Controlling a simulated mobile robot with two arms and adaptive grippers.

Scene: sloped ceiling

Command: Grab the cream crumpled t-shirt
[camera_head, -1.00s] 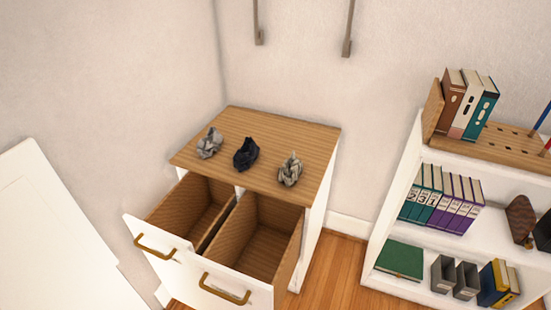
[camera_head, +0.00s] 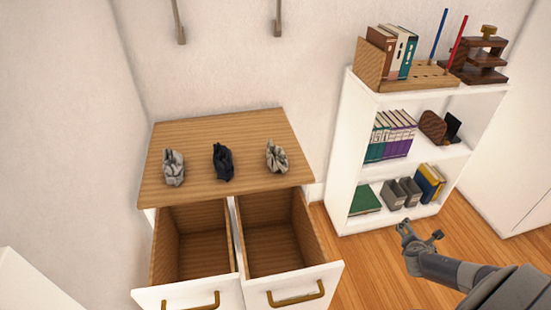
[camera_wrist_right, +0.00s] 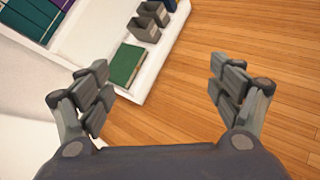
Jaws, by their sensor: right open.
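Three crumpled cloths lie in a row on the wooden top of a white dresser (camera_head: 250,127) in the head view. The right one, a cream crumpled t-shirt (camera_head: 276,157), lies near the top's right side. A dark navy cloth (camera_head: 222,162) lies in the middle and a light grey cloth (camera_head: 173,167) at the left. My right gripper (camera_head: 420,238) is at the lower right, well apart from the dresser. In the right wrist view its fingers (camera_wrist_right: 160,88) are spread wide with nothing between them. My left gripper is out of view.
Two open, empty drawers (camera_head: 272,267) stick out from the dresser's front. A white bookshelf (camera_head: 345,150) with binders, books and grey boxes stands to the right. Clear wooden floor (camera_head: 360,270) lies between the drawers and my right arm.

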